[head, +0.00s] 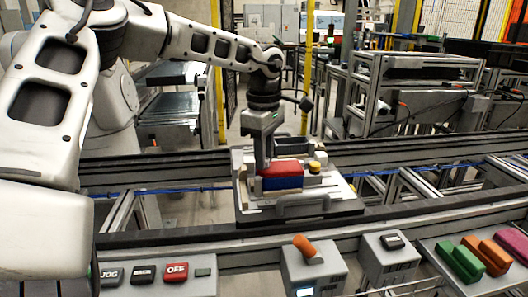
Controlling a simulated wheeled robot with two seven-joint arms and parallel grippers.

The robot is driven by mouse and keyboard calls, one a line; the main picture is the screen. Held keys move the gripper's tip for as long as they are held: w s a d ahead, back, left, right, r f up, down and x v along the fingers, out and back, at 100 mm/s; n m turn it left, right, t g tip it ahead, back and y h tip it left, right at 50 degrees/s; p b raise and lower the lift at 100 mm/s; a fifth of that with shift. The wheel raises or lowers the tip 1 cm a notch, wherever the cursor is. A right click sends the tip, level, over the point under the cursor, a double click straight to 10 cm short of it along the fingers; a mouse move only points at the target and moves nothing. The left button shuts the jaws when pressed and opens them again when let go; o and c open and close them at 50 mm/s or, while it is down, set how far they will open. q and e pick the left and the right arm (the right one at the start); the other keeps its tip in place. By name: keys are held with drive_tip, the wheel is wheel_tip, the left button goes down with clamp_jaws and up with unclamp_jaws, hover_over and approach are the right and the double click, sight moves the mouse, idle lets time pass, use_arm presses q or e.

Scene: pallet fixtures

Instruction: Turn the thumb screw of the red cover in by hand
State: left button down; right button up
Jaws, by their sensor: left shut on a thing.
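The red cover (283,169) lies on a blue block (284,183) on the pallet fixture (335,197) in the middle of the head view. My left gripper (261,168) comes down from above at the cover's left end, its fingers pointing down. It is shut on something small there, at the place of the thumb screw. The fingers hide the screw, so how deep it sits cannot be seen. My right gripper is not in view.
A yellow knob (315,166) stands on the fixture to the right of the cover. The pallet sits between dark conveyor rails (420,213). In front are a button panel (160,275), a box with an orange handle (304,245), and green and orange blocks (467,262).

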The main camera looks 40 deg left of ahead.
use_arm(q)
drive_tip(key=shift+m, duration=0.9)
drive_tip(key=c, duration=1.2)
unclamp_jaws()
drive_tip(key=shift+r, duration=0.15)
wheel_tip(320, 180, up, 16)
drive_tip(key=p, duration=0.1)
drive_tip(key=shift+f, duration=0.2)
